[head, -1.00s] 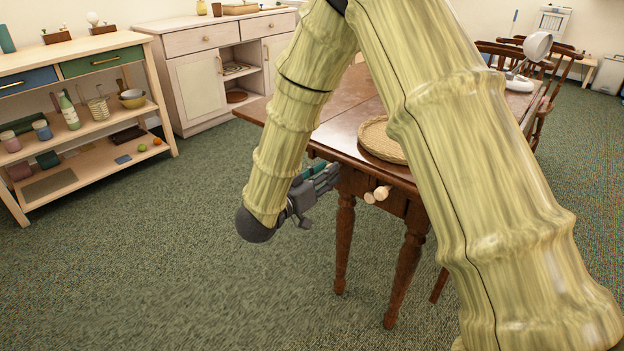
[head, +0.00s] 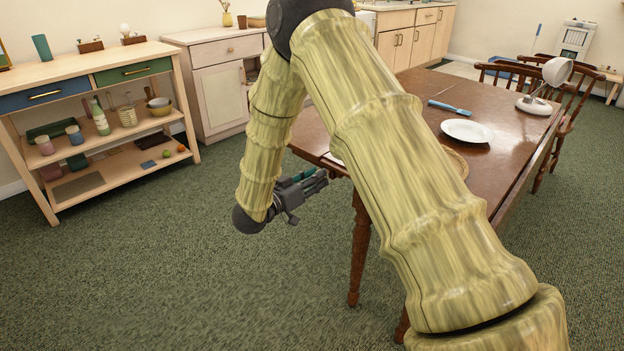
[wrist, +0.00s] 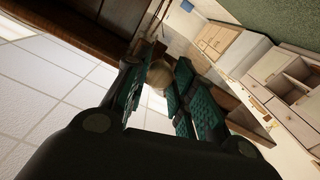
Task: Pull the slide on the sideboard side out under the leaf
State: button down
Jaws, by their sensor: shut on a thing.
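The brown wooden table (head: 485,97) stands right of centre in the head view, partly behind my arm. Its leaf (head: 309,138) shows at the left end, toward the sideboard (head: 218,92). My gripper (head: 322,177) is low at that end, just below the tabletop edge. Dark wood lies behind the knob; the slide's outline cannot be made out clearly. In the head view the knob is hidden by the fingers, and my arm covers the table's near side.
A shelf unit (head: 118,68) stands at left. Green carpet (head: 180,270) is clear in front. A table leg (head: 359,250) stands near the gripper.

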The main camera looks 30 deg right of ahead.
jog(key=shift+w+r, duration=0.15)
jog(key=shift+w, duration=0.05)
jog(key=c, duration=1.2)
grip_release()
jog(key=shift+w+a, duration=0.1)
jog(key=v, duration=1.2)
